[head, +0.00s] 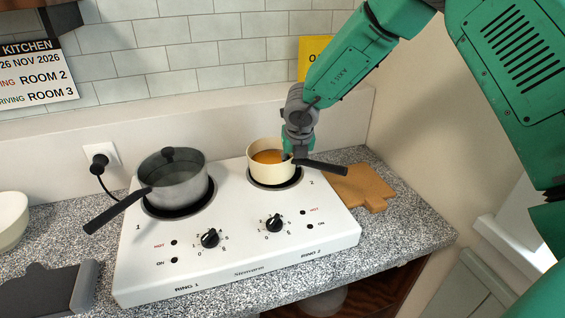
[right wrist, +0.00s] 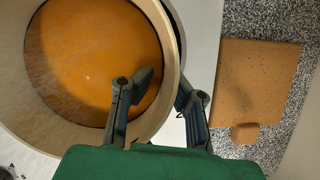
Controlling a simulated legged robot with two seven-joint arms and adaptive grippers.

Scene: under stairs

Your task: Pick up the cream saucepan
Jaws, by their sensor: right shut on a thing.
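The cream saucepan (head: 270,173) is at ring 2 of the white hob, upright, with orange liquid inside and a dark handle pointing right. In the right wrist view the saucepan (right wrist: 172,28) fills the left side, its orange contents visible. My right gripper (head: 293,156) comes down from above onto the pan's right side, near the handle. In the right wrist view my right gripper (right wrist: 165,85) has one finger inside the pan and the other outside, shut on its wall. I cannot tell whether the base touches the ring. My left gripper is not in view.
A grey lidded pot (head: 178,188) sits on ring 1, its handle towards the front left. The white hob (head: 245,235) has two knobs. A wooden board (head: 362,189) lies right of it. A white bowl (head: 10,222) and a dark grey object (head: 45,290) are at left.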

